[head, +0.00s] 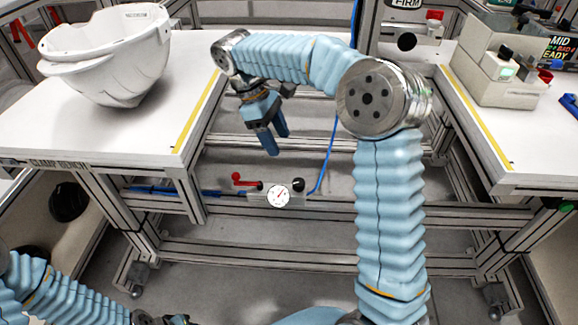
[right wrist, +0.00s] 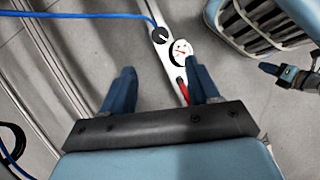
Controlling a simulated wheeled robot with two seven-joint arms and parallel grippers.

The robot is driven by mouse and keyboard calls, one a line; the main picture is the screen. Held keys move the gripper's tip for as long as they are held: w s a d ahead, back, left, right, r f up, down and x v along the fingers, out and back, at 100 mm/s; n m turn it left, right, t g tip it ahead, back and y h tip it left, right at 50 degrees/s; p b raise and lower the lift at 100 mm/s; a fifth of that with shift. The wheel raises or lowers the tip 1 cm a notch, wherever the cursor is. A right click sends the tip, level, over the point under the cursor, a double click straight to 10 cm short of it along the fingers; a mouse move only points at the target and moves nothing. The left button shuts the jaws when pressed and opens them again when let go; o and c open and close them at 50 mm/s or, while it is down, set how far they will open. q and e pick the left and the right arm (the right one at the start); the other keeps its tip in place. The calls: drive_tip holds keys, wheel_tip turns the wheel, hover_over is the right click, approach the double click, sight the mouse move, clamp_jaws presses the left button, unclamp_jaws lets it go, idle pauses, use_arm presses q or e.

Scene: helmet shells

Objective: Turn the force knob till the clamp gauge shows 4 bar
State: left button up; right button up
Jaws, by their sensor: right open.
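The clamp gauge (head: 278,195) is a round white dial on a grey panel low on the bench frame. Its needle reading is too small to tell. A black knob (head: 298,185) sits just right of the gauge, and a red lever (head: 243,181) to its left. In the right wrist view the knob (right wrist: 160,35) shows a white mark, beside the gauge (right wrist: 181,50). My right gripper (head: 275,141) is open and empty above the panel, apart from the knob, fingers pointing down. My left gripper (head: 165,320) is mostly cut off at the bottom edge; its jaws are unclear.
A white helmet shell (head: 110,55) stands on the left clamp bench (head: 60,130). A beige device (head: 495,75) stands on the right bench (head: 510,165). A blue hose (head: 326,160) rises beside the knob. The frame rails surround the panel; open floor lies in front.

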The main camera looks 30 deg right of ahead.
sight(298, 182)
drive_tip(key=b+x, duration=0.1)
drive_tip(key=x, duration=1.2)
drive_tip(key=shift+s+d+f, duration=0.15)
drive_tip(key=shift+s+f, duration=0.05)
drive_tip(key=c, duration=1)
drive_tip(key=n+t, duration=0.1)
drive_tip(key=n, duration=0.1)
drive_tip(key=n+h+p, duration=0.1)
drive_tip(key=n, duration=0.2)
drive_tip(key=shift+s+r+n+t, duration=0.1)
drive_tip(key=shift+n+t, duration=0.2)
drive_tip(key=shift+t, duration=0.1)
drive_tip(key=n+t+p, duration=0.1)
drive_tip(key=n+t, duration=0.1)
drive_tip(key=n, duration=0.4)
drive_tip(key=shift+s, duration=0.15)
